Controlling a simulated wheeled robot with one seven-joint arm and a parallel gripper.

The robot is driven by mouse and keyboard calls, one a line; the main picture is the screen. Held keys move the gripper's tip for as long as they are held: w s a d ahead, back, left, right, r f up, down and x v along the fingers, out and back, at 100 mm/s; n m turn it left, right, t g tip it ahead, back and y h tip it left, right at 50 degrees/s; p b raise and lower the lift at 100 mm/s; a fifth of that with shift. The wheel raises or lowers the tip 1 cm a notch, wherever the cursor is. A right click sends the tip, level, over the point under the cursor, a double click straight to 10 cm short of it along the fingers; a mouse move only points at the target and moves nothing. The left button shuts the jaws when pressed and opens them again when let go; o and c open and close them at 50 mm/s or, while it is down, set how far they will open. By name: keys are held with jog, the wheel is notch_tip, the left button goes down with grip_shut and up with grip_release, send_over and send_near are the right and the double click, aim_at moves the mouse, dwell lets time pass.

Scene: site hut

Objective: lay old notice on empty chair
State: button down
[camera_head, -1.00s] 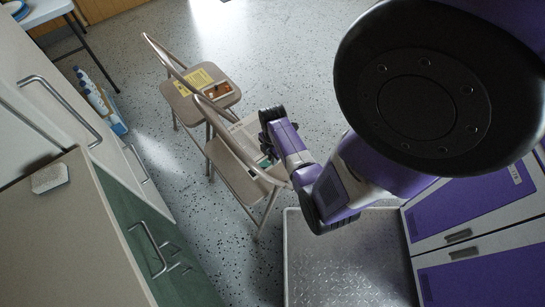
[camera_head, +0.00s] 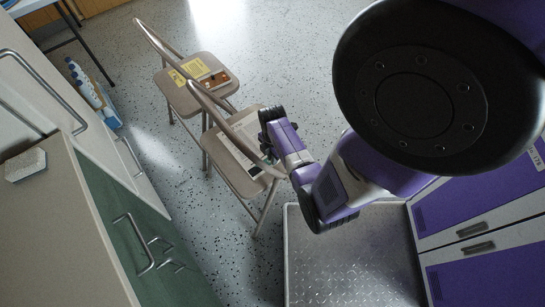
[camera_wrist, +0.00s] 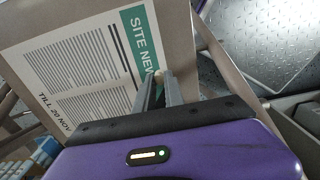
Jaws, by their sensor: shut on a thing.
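The old notice (camera_wrist: 85,65) is a printed sheet with a green "SITE NEWS" band and the words "TILL 20 NOV". My gripper (camera_wrist: 162,78) is shut on its green-banded edge. In the head view the notice (camera_head: 243,133) shows over the seat of the nearer beige folding chair (camera_head: 242,180). This seat shows nothing else on it. The beige seat also shows around the sheet in the wrist view (camera_wrist: 182,45). I cannot tell whether the sheet touches the seat. My gripper's fingertips are hardly visible in the head view.
A second folding chair (camera_head: 181,99) behind bears a yellow paper (camera_head: 195,67) and an orange-brown device (camera_head: 215,79). A grey metal platform (camera_head: 345,260) is at front right, beside purple cabinets (camera_head: 470,205). A green-fronted cabinet (camera_head: 140,225) stands left. Speckled floor is open behind.

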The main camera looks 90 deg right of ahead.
jog(key=shift+f+b, duration=0.3)
jog(key=shift+f, duration=0.2)
dwell(0.4)
jog(key=c, duration=1.3)
grip_release()
jog(key=shift+c, duration=0.2)
jog(key=shift+r, duration=0.15)
notch_tip(320, 180, up, 8)
jog(key=shift+f+p, duration=0.2)
jog(key=shift+p, duration=0.65)
